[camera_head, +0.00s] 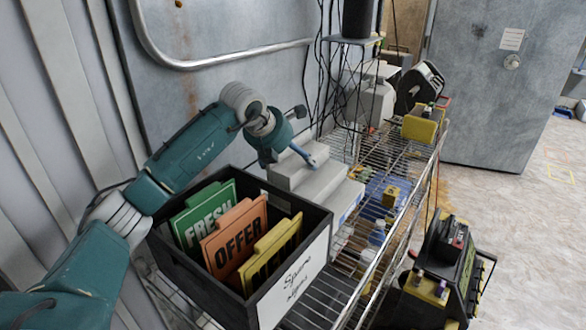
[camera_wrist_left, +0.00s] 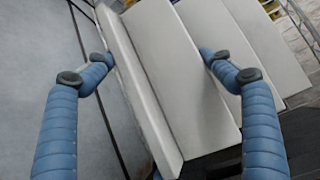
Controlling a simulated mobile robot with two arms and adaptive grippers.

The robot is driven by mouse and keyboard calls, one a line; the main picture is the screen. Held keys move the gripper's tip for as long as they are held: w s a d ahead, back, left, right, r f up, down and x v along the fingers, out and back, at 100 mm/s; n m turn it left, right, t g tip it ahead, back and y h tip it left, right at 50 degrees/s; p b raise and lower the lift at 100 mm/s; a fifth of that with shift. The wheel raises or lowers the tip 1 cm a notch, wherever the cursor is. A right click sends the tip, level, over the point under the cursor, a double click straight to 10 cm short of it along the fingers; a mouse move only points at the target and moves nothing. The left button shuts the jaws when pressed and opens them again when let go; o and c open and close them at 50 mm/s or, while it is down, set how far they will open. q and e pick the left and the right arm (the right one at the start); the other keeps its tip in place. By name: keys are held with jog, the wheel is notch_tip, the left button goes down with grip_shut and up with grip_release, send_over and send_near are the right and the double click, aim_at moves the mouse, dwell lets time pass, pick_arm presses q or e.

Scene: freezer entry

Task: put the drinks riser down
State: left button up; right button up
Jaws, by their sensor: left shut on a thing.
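The drinks riser (camera_head: 318,187) is a pale grey stepped block behind the black crate, over the wire shelf. My left gripper (camera_head: 303,152) comes down on its top step from the left. In the left wrist view the riser (camera_wrist_left: 180,85) fills the middle, and the blue fingers of my left gripper (camera_wrist_left: 156,58) are shut on its upper step, one on each side. The crate hides the riser's near lower part, so I cannot tell whether its base touches the shelf. My right gripper is not in view.
A black crate (camera_head: 182,262) with FRESH, OFFER and yellow signs stands just in front of the riser. The wire shelf (camera_head: 345,290) holds bottles and yellow items to the right. The grey wall (camera_head: 225,90) is close behind. A black and yellow machine (camera_head: 440,270) stands at lower right.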

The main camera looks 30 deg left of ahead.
pick_arm(q)
jog(key=shift+f, duration=0.3)
notch_tip(320, 180, down, 2)
jog(key=shift+f+p, duration=0.25)
jog(key=shift+p, duration=0.15)
jog(key=shift+w+a+f, duration=0.1)
jog(key=shift+f, duration=0.4)
jog(key=o, duration=1.7)
jog(key=shift+f, duration=0.15)
jog(key=shift+o, duration=0.2)
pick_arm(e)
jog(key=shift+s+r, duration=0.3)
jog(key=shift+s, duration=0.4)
